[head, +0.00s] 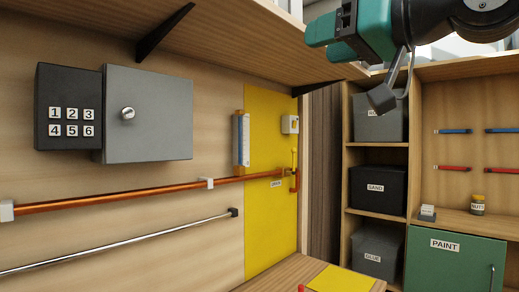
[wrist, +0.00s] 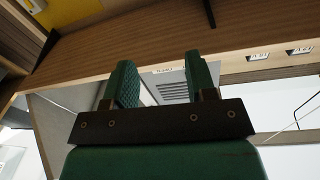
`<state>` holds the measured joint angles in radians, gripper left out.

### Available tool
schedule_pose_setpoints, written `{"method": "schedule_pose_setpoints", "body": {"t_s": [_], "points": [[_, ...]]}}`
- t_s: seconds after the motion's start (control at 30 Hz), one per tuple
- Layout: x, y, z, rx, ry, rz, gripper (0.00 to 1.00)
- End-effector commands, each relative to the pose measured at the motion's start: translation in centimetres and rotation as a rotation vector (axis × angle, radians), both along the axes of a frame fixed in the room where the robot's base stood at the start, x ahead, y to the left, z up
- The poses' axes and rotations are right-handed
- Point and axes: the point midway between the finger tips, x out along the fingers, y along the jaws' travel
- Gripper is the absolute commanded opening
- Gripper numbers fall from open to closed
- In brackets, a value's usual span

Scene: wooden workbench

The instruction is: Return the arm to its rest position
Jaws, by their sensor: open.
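My gripper (wrist: 161,85) shows in the wrist view with its two green fingers apart and nothing between them. In the head view my arm, green and dark grey, hangs at the top right, above the shelves and near the upper wooden shelf (head: 225,35). The fingertips do not show clearly in the head view. In the wrist view a wooden shelf edge (wrist: 130,68) runs across behind the fingers, and a grey slatted panel shows between them.
A grey cabinet (head: 150,115) and a black keypad (head: 68,107) are on the wall left. A copper pipe (head: 110,198) crosses to a yellow panel (head: 262,225). Labelled bins, such as the black one (head: 377,192), stand in the right shelving. A green PAINT cabinet (head: 450,268) is below.

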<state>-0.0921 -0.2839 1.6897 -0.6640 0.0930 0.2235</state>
Motion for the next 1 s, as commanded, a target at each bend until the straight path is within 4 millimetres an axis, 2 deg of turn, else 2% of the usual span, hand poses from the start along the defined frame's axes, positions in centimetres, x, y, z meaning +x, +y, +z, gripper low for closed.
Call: {"method": "schedule_pose_setpoints", "body": {"t_s": [0.03,0.1,0.17,0.2,0.3,0.4,0.5,0.6,0.7,0.9,0.97,1.0], "points": [[0.4,0.4,-4.0,-0.059,0.111,0.000,0.51],[0.3,0.5,-9.7,-0.148,0.255,0.002,0.51],[-0.5,0.5,-14.5,-0.226,0.378,0.009,0.51],[-1.4,0.4,-17.6,-0.281,0.459,0.018,0.51],[-4.6,-0.2,-24.9,-0.417,0.657,0.052,0.51],[-8.7,-1.3,-30.9,-0.547,0.834,0.097,0.51],[-12.6,-2.5,-35.1,-0.652,0.975,0.140,0.51],[-15.6,-3.5,-37.6,-0.724,1.069,0.174,0.51],[-17.1,-4.1,-38.8,-0.762,1.117,0.193,0.51],[-17.6,-4.3,-39.2,-0.774,1.132,0.200,0.51],[-17.6,-4.3,-39.2,-0.773,1.131,0.199,0.43],[-17.6,-4.3,-39.2,-0.773,1.131,0.199,0.43]]}}
